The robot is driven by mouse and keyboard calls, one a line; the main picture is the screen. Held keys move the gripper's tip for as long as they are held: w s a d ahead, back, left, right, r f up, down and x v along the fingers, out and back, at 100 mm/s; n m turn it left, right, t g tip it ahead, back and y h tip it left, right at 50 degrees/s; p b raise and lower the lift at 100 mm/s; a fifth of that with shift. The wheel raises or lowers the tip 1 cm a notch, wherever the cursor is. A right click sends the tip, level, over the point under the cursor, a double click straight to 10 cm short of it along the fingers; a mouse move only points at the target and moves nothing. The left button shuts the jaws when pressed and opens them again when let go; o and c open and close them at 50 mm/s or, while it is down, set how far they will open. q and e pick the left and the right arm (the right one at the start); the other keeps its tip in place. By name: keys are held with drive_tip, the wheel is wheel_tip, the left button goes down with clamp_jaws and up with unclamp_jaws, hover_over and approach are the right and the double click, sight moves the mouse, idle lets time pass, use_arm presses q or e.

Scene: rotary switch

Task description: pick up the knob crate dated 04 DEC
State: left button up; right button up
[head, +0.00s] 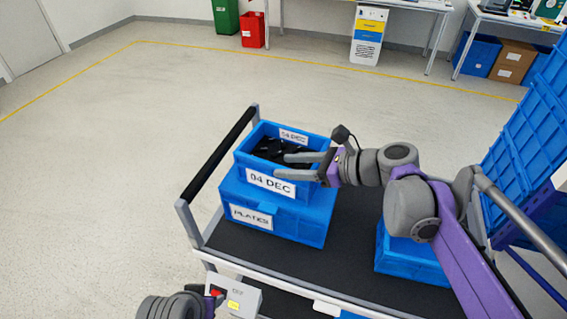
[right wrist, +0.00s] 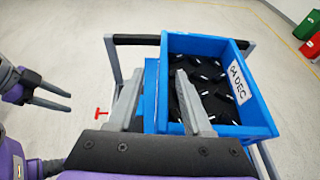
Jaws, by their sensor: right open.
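The blue knob crate (head: 262,193), labelled 04 DEC and holding dark knobs, sits on a larger blue crate (head: 300,226) labelled PLATES. It also shows in the right wrist view (right wrist: 250,110). My right gripper (head: 281,165) is open at the crate's near wall. In the right wrist view its fingers (right wrist: 158,88) lie on either side of that wall, one over the knobs and one outside. I cannot tell how deep they reach. My left gripper (right wrist: 70,101) is open and empty, apart from the crates; its fingers are not clear in the head view.
The crates stand on a black-topped cart (head: 305,270) with a raised handle (head: 220,153). Another blue crate (head: 405,262) is under my right arm. Floor at left is clear.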

sight(276, 165)
drive_tip(key=x, duration=0.4)
drive_tip(key=shift+w+f, duration=0.3)
drive_tip(key=shift+w, duration=0.05)
clamp_jaws()
idle(1.0)
